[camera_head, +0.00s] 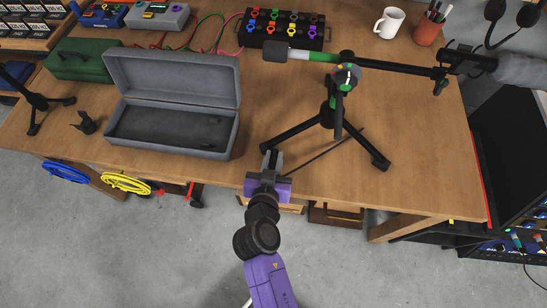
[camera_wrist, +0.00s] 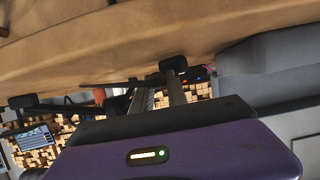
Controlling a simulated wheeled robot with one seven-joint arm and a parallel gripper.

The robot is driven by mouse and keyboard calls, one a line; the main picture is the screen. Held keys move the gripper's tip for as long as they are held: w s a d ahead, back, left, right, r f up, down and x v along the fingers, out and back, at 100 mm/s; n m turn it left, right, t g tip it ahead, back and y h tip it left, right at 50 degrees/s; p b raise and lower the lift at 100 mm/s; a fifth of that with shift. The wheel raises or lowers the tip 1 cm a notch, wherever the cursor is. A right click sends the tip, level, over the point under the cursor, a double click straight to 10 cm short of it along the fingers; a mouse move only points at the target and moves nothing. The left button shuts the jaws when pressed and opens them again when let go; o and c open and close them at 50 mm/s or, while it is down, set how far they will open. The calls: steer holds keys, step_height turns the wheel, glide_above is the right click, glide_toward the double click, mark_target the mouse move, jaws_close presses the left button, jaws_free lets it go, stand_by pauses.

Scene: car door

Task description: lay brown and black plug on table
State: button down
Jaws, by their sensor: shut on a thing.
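My gripper (camera_head: 271,158) is over the front part of the wooden table (camera_head: 430,170), just right of the open grey case (camera_head: 165,140). Its fingers also show in the wrist view (camera_wrist: 160,92), close together. They are shut on a small dark thing (camera_wrist: 173,65) near their tips, which I take to be the plug. Its brown and black parts cannot be made out, and the fingers hide most of it. I cannot tell whether it touches the table. A thin dark line runs from near the gripper toward the stand; I cannot tell what it is.
A black tripod stand (camera_head: 330,110) with a long boom stands right of my gripper, its feet close by. A green case (camera_head: 82,62), a box with coloured pieces (camera_head: 285,30), a white mug (camera_head: 389,22) and a red pen cup (camera_head: 428,30) stand behind. The right front tabletop is clear.

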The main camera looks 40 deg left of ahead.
steer(key=c, duration=1.6)
jaws_free()
steer(key=shift+f, duration=0.1)
steer(key=shift+r+p, duration=0.5)
steer(key=shift+p, duration=0.05)
steer(key=b+v, duration=0.1)
steer(key=v, duration=1.1)
steer(key=shift+f, duration=0.2)
